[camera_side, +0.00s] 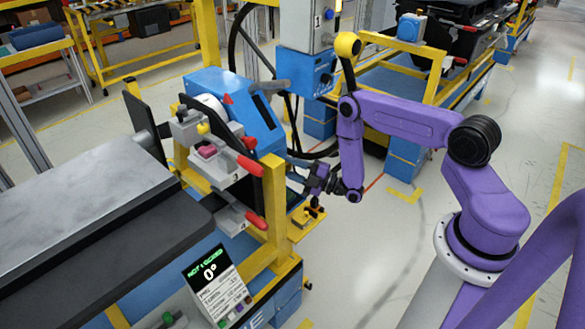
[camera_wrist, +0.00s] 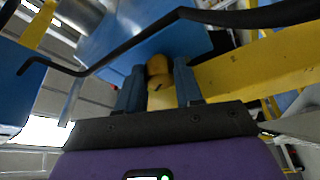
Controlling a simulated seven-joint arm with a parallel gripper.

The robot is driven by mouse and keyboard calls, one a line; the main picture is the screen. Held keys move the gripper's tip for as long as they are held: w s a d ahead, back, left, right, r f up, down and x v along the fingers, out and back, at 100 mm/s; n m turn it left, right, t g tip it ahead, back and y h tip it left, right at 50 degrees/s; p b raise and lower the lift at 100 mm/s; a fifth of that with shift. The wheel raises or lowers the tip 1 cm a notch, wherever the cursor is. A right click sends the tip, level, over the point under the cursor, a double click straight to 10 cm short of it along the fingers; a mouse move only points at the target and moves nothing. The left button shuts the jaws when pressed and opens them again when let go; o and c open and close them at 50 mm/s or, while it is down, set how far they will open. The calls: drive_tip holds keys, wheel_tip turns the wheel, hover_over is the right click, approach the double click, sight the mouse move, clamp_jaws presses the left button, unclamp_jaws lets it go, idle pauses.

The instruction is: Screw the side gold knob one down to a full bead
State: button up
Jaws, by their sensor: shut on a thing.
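My gripper (camera_side: 312,184) is at the right side of the blue and yellow workstation, low beside its frame. In the wrist view my gripper (camera_wrist: 159,76) has its two blue-grey fingers on either side of a gold knob (camera_wrist: 157,66), shut on it. The knob has a rounded gold top with a paler yellow part below it, bearing a dark mark. It sits against a blue housing. In the side view I cannot make out the held knob. No bead is clearly visible.
A yellow beam (camera_wrist: 240,75) runs just right of the fingers, and a black bent rod (camera_wrist: 110,58) crosses above. In the side view, red-handled clamps (camera_side: 250,166) stand left of my gripper. A small display (camera_side: 215,280) reads 0°. The floor to the right is open.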

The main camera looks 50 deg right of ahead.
drive_tip(key=shift+f+m+t, duration=0.1)
drive_tip(key=shift+m+t, duration=0.3)
drive_tip(key=shift+m, duration=0.6)
drive_tip(key=shift+m+h, duration=0.3)
drive_tip(key=o, duration=0.8)
drive_tip(key=shift+c, duration=0.2)
